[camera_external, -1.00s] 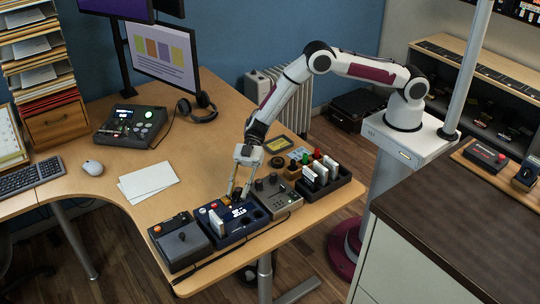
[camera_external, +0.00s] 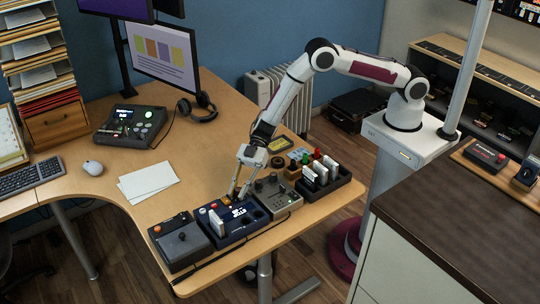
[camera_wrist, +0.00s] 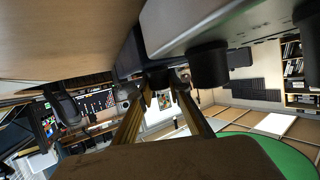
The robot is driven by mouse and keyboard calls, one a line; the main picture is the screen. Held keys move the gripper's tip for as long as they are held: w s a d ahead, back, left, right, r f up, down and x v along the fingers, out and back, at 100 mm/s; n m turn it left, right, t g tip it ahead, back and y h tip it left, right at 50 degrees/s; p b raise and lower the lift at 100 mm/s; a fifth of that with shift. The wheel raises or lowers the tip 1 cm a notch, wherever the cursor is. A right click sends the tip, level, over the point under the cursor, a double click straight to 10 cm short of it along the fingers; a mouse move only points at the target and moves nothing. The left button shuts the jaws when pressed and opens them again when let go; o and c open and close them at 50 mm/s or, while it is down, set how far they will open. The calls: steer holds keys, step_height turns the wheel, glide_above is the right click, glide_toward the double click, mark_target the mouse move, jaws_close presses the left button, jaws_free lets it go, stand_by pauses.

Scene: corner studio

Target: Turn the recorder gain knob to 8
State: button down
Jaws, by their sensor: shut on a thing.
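A grey box with dark knobs (camera_external: 278,196), which looks like the recorder, stands near the table's front edge. Its side (camera_wrist: 185,25) and a large dark knob (camera_wrist: 208,66) fill the upper wrist view. My gripper (camera_external: 236,197) points down at the dark blue unit (camera_external: 225,232), close to the grey box's left side. In the wrist view its two fingers (camera_wrist: 158,97) converge on a small dark knob (camera_wrist: 160,77) and are shut on it. The fingers partly hide this knob. I cannot read its label or scale, or tell which unit carries it.
A black box with a red-orange button (camera_external: 181,241) stands left of the blue unit. A black tray with white-fronted modules (camera_external: 325,182) stands right of the grey box. Papers (camera_external: 148,181) and a headset (camera_external: 199,110) lie further back. The table between is clear.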

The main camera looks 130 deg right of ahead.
steer(key=shift+w+r+m+t+h, duration=0.15)
steer(key=shift+m+t+h, duration=0.35)
steer(key=shift+m+h, duration=0.4)
steer(key=c, duration=2.1)
jaws_free()
steer(key=shift+c, duration=0.2)
steer(key=shift+s, duration=0.25)
steer(key=v, duration=1.1)
steer(key=shift+s+r, duration=0.25)
steer(key=shift+d, duration=0.15)
